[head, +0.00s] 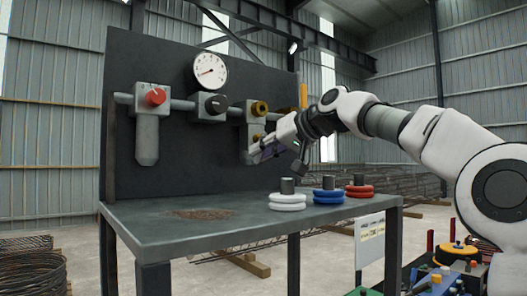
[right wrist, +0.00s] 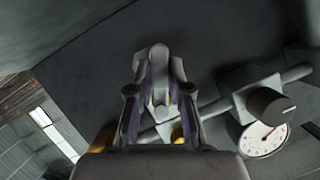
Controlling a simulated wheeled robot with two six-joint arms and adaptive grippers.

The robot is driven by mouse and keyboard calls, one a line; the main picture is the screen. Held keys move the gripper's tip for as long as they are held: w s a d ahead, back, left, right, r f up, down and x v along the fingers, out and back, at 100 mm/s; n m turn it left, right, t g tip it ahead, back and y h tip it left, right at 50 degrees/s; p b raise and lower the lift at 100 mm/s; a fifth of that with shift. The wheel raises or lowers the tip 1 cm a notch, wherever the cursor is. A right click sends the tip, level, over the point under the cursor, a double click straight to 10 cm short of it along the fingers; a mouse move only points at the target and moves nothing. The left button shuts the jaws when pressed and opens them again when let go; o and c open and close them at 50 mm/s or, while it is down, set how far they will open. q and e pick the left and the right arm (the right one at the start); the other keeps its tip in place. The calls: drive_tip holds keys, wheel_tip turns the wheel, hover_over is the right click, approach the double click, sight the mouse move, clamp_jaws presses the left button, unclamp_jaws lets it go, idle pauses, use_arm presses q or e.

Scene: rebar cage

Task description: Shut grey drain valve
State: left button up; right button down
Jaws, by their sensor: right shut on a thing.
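My right gripper (head: 264,153) reaches in from the right at the third unit on the dark panel, by its pale bowl (head: 245,142). In the right wrist view, which is upside down, its fingers (right wrist: 160,68) are shut on a pale grey rounded piece (right wrist: 158,90). This looks like the grey drain valve, at the unit's lower end. In the head view the gripper hides it, and I cannot tell how far it is turned. My left gripper is not in view.
The panel also carries a red knob (head: 155,97), a dark knob (head: 216,104), a gauge (head: 210,71) and a brass knob (head: 259,108). White rings (head: 287,202), blue rings (head: 328,197) and red rings (head: 359,191) stand on the bench (head: 160,226).

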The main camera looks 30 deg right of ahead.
drive_tip(key=r+m+y, duration=0.1)
drive_tip(key=m, duration=0.2)
drive_tip(key=a+r+m+t+y, duration=0.1)
drive_tip(key=m+y, duration=0.1)
drive_tip(key=m, duration=0.1)
drive_tip(key=a+r+m+t+y, duration=0.1)
drive_tip(key=m, duration=0.3)
drive_tip(key=shift+r+y, duration=0.1)
drive_tip(key=shift+y, duration=0.3)
idle(0.3)
drive_tip(key=shift+d+r+t, duration=0.1)
drive_tip(key=shift+t, duration=0.2)
drive_tip(key=c, duration=1.2)
unclamp_jaws()
drive_tip(key=shift+o, duration=0.6)
drive_tip(key=shift+w, duration=0.15)
drive_tip(key=shift+w+a+f, duration=0.2)
drive_tip(key=shift+a, duration=0.05)
